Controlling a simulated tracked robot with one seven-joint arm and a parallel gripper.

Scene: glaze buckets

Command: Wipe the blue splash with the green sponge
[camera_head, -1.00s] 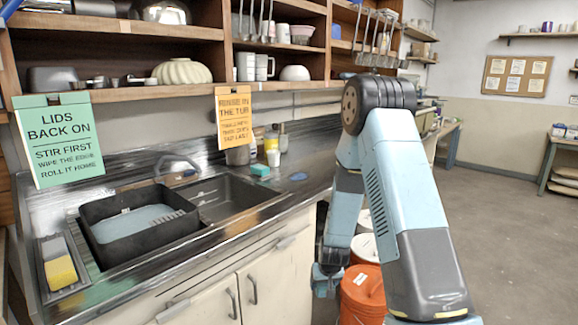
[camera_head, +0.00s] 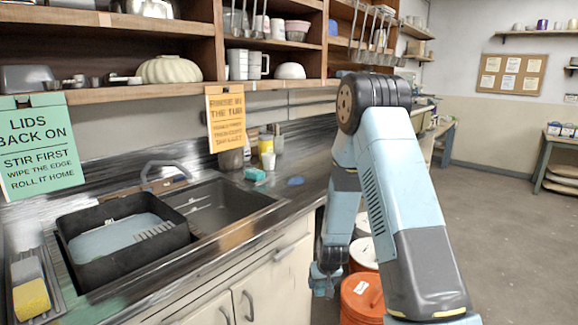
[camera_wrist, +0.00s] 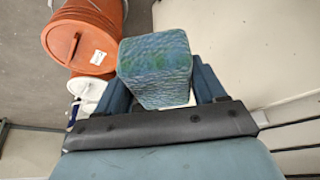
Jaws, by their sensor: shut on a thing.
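My gripper (camera_wrist: 160,82) is shut on a block-shaped green sponge (camera_wrist: 154,62) with blue-tinted, streaky faces, seen in the wrist view. In the head view my gripper (camera_head: 325,284) hangs low in front of the cabinet, below the counter top; the sponge cannot be made out there. The blue splash (camera_head: 295,181) is a small flat patch on the dark counter (camera_head: 312,165), right of the sink. My gripper is well below it and apart from it.
A teal block (camera_head: 255,174) lies left of the splash, by a yellow container (camera_head: 268,160). Orange (camera_head: 362,298) and white-lidded (camera_head: 364,253) buckets stand near my gripper. Open floor lies right.

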